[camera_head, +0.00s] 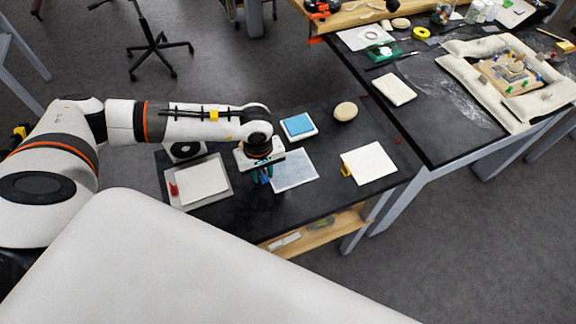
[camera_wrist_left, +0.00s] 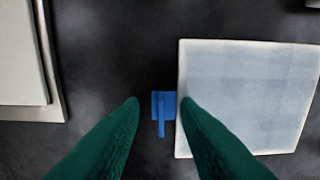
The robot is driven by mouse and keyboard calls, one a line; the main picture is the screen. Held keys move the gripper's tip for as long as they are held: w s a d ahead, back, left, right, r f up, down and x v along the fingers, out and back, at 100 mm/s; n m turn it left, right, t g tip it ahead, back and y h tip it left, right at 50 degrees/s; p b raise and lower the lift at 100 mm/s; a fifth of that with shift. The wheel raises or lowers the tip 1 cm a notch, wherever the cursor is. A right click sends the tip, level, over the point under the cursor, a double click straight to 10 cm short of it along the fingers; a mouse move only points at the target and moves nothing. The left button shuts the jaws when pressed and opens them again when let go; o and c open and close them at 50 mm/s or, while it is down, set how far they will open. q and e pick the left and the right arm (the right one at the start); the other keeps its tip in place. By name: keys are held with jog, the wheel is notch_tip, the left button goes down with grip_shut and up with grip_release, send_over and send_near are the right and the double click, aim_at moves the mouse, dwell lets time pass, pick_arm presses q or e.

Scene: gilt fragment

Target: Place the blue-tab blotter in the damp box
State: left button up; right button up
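The blue-tab blotter (camera_head: 295,168) is a pale grey-blue square sheet with a white border, lying flat on the dark bench. Its blue tab (camera_wrist_left: 163,106) sticks out from its left edge in the left wrist view, where the sheet (camera_wrist_left: 250,95) fills the right side. My left gripper (camera_head: 264,174) points down at the tab edge. Its green fingers (camera_wrist_left: 160,100) are apart, with the tab seen between the tips; I cannot tell the height gap. A grey flat tray (camera_head: 222,163) holds a white sheet with a red tab; I cannot tell whether it is the damp box. My right gripper is not in view.
A white sheet with a yellow tab (camera_head: 368,162) lies to the right. A blue pad on a white base (camera_head: 298,126) and a round beige item (camera_head: 345,111) are behind. A wooden drawer or shelf (camera_head: 318,228) shows below the bench's front edge. A second bench stands right.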

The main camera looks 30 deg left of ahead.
pick_arm(q)
jog(key=shift+f, duration=0.1)
grip_shut()
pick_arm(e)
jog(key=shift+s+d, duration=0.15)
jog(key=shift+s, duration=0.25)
